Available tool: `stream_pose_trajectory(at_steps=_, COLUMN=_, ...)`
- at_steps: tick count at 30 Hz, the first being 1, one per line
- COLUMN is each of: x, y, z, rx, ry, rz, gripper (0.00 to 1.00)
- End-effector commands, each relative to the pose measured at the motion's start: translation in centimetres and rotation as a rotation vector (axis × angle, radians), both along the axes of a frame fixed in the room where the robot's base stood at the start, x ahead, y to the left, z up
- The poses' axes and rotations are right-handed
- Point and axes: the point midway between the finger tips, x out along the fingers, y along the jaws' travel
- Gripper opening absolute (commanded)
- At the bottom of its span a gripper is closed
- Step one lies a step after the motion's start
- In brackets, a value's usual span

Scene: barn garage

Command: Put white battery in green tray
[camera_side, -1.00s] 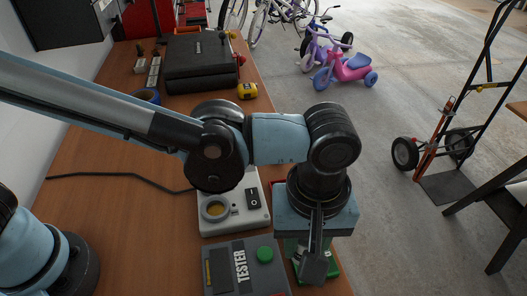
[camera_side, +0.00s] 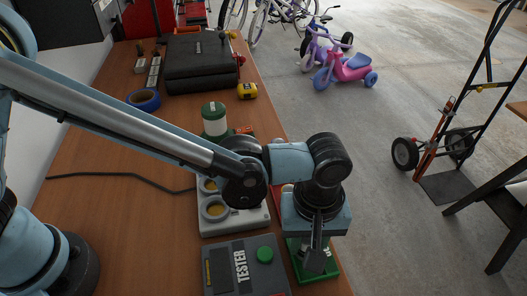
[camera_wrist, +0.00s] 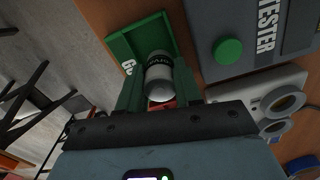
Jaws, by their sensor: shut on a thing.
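My gripper (camera_side: 314,262) is shut on the white battery (camera_wrist: 158,82), a pale cylinder with a dark lettered band and a greyish end, held between the two fingers in the wrist view. The green tray (camera_wrist: 120,46) has white lettering on its rim and lies directly beyond the battery there. In the side view my gripper is low over the green tray (camera_side: 331,274) at the right edge of the bench, hiding much of it and the battery. I cannot tell whether the battery touches the tray floor.
The grey tester (camera_side: 240,272) with a green button lies left of the tray. A pale charger box (camera_side: 235,222) with round sockets stands behind it, partly under my arm. A white cylinder with a green top (camera_side: 214,120) stands farther back. The bench ends just right of the tray.

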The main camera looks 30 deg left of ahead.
Motion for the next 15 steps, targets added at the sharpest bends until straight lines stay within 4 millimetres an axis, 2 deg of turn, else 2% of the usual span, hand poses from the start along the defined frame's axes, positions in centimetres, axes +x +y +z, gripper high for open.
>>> stream_pose_trajectory(at_steps=2, x=-0.01, y=-0.01, z=-0.23, rx=0.000, ry=0.000, rz=0.000, gripper=0.00)
stream_pose_trajectory(at_steps=3, x=-0.01, y=-0.01, z=-0.26, rx=0.000, ry=0.000, rz=0.000, gripper=0.37)
stream_pose_trajectory(at_steps=7, x=0.00, y=0.00, z=-0.23, rx=0.000, ry=0.000, rz=0.000, gripper=0.57)
stream_pose_trajectory(at_steps=8, x=0.00, y=0.00, z=-0.23, rx=0.000, ry=0.000, rz=0.000, gripper=0.60)
stream_pose_trajectory(at_steps=15, x=0.00, y=0.00, z=-0.20, rx=0.000, ry=0.000, rz=0.000, gripper=0.60)
